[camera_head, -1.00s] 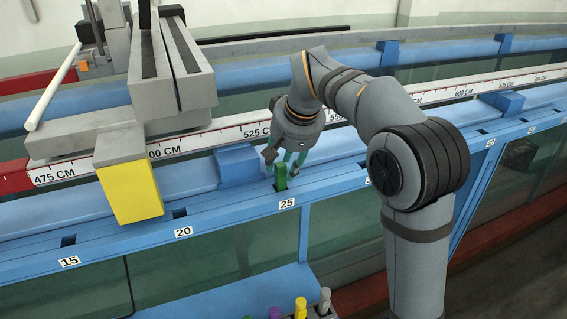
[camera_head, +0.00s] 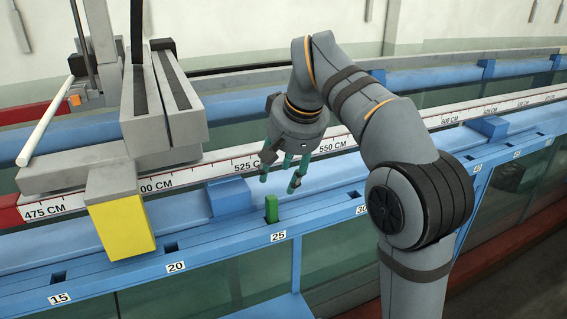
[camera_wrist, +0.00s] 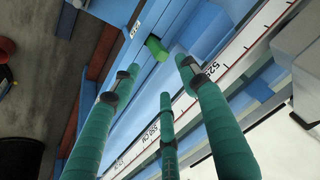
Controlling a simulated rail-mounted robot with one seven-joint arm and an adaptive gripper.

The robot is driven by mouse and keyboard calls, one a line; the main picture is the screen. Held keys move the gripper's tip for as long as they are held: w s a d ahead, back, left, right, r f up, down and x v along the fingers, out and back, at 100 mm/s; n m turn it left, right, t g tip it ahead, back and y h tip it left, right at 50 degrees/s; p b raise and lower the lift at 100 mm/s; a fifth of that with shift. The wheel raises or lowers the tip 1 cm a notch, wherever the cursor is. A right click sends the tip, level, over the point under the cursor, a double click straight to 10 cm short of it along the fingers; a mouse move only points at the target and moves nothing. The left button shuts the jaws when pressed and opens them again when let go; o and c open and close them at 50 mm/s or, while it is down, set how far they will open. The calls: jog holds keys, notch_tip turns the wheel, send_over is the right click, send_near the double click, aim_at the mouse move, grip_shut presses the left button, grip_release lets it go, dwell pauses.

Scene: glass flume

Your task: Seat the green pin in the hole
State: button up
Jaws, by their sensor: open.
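The green pin (camera_head: 271,209) stands upright at the rail slot above the label 25, with its upper part showing. Its lower end is hidden, so how deep it sits cannot be told. In the wrist view the green pin (camera_wrist: 157,48) shows beyond the fingertips, next to its label. My gripper (camera_head: 283,178) is open and empty, above and to the right of the pin and apart from it. In the wrist view my gripper (camera_wrist: 155,85) shows its green fingers spread with nothing between them.
A blue block (camera_head: 229,197) stands just behind the pin. A grey carriage with a yellow block (camera_head: 122,226) stands to the left. A white centimetre scale (camera_head: 215,170) runs behind.

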aim_at(274, 199)
jog(key=shift+v, duration=1.2)
jog(key=b+x, duration=0.2)
jog(key=x, duration=1.1)
jog(key=shift+s, duration=0.15)
jog(key=shift+r+p, duration=0.45)
jog(key=shift+r, duration=1.8)
